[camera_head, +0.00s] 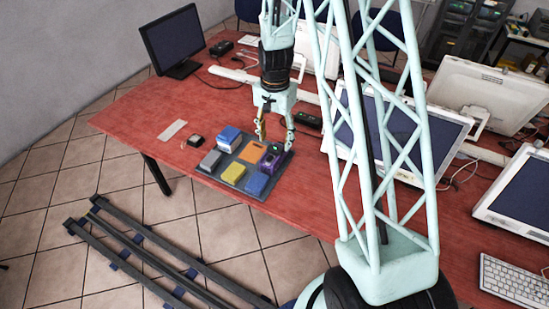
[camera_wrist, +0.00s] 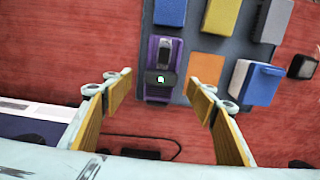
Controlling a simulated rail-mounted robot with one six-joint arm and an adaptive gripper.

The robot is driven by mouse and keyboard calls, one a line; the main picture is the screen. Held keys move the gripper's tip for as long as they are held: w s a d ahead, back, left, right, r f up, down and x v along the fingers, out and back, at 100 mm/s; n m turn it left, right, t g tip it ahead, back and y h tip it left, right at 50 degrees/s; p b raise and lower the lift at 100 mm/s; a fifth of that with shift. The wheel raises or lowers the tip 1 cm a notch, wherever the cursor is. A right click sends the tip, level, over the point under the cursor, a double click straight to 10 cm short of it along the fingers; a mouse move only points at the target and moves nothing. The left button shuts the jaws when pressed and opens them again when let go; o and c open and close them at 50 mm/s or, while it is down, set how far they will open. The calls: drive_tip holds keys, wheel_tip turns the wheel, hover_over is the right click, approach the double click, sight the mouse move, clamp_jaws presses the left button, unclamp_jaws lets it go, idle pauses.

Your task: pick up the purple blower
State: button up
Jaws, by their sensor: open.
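The purple blower (camera_wrist: 153,55) is a small purple block with a black top part and a small green-lit display. It lies at the corner of a dark mat (camera_wrist: 206,45) on the red table. In the head view the blower (camera_head: 269,160) is at the mat's right side. My gripper (camera_wrist: 160,92) is open, and its yellow-padded fingers are spread to either side of the blower's near end in the wrist view. In the head view my gripper (camera_head: 275,140) hangs over the mat's far right edge. I cannot tell the exact height gap. Nothing is between the fingers' pads in contact.
The mat also holds an orange square (camera_wrist: 206,67), a blue box (camera_wrist: 261,84), a yellow block (camera_wrist: 221,18), a grey block (camera_wrist: 272,20) and another blue block (camera_wrist: 170,12). A black cable (camera_wrist: 140,138) lies on the table. Monitors (camera_head: 172,38) stand around.

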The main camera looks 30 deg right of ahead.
sight(275, 149)
drive_tip(key=shift+f, duration=0.75)
drive_tip(key=shift+w+f+b, duration=0.1)
drive_tip(key=shift+f+b, duration=0.3)
drive_tip(key=shift+f, duration=2.2)
drive_tip(key=c, duration=1.1)
drive_tip(key=shift+r, duration=0.1)
drive_tip(key=shift+r, duration=1.7)
drive_tip(key=s+a, duration=0.2)
drive_tip(key=s, duration=0.5)
drive_tip(key=s+a+r, duration=0.1)
drive_tip(key=s+a, duration=0.1)
drive_tip(key=s, duration=0.6)
drive_tip(key=shift+s+a+r+p, duration=0.2)
drive_tip(key=shift+a+p, duration=0.05)
drive_tip(key=shift+p, duration=0.05)
